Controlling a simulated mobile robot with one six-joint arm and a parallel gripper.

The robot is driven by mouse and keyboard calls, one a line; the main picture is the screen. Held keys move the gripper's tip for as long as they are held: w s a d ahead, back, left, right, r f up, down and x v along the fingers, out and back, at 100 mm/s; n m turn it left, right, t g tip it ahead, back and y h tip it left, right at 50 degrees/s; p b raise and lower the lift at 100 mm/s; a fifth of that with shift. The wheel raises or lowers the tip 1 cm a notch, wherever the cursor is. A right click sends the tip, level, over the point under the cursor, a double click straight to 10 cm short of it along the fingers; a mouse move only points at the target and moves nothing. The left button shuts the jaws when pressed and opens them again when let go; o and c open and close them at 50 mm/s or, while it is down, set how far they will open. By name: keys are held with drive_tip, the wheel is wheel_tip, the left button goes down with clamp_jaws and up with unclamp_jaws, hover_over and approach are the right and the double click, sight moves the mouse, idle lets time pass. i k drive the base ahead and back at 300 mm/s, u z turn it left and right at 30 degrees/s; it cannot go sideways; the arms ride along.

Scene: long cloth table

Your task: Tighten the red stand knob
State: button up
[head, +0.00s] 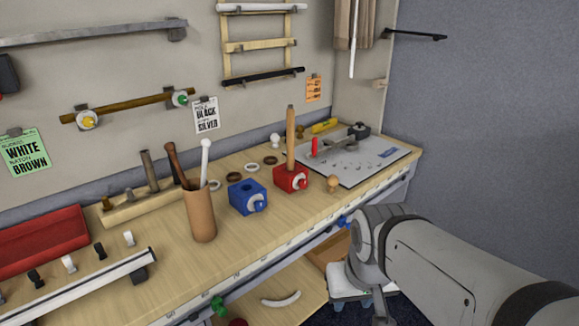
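The red stand (284,180) is a red block on the wooden workbench, in the middle of the head view. A wooden rod (290,138) stands upright in its top. The red stand knob (303,183) is on the block's front right face; how tight it is cannot be seen. My arm reaches in from the right, in front of the bench. Its wrist end points down past the bench edge, to the right of and below the red stand. My gripper's fingers are not in view.
A blue stand (240,196) with a blue knob (259,205) is just left of the red stand. A wooden ball-topped piece (333,183) is close on the right. A cup of tools (201,214) stands further left. A grey board (375,164) lies behind right.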

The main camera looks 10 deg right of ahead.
sight(303, 183)
drive_tip(key=u, duration=0.05)
drive_tip(key=i, duration=1)
drive_tip(key=z, duration=0.05)
